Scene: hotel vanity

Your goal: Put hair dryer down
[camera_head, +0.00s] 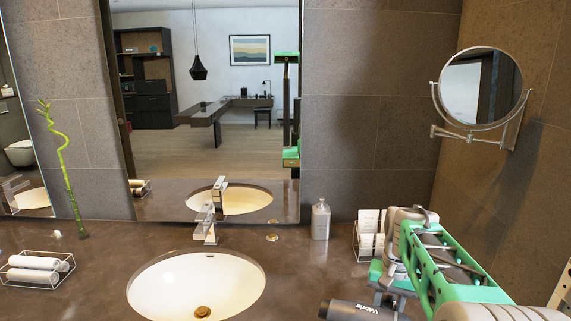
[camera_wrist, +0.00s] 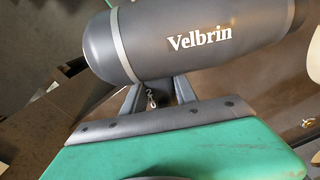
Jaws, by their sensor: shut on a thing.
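The hair dryer (camera_head: 358,311) is a dark grey barrel with white lettering, low in the head view and right of the sink. It fills the top of the wrist view (camera_wrist: 190,40), where a light ring circles its barrel. My gripper (camera_wrist: 160,92) is shut on the hair dryer, its dark fingers meeting the underside of the barrel. In the head view my gripper (camera_head: 392,293) is partly hidden by my arm. The dryer's handle is not clearly visible. I cannot tell whether the dryer touches the brown counter (camera_head: 95,275).
A white oval sink (camera_head: 165,290) with a faucet (camera_head: 208,222) is left of the dryer. A bottle (camera_head: 320,220) and a wire rack of toiletries (camera_head: 367,240) stand behind. Rolled towels (camera_head: 35,268) sit far left. A round mirror (camera_head: 484,88) juts from the right wall.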

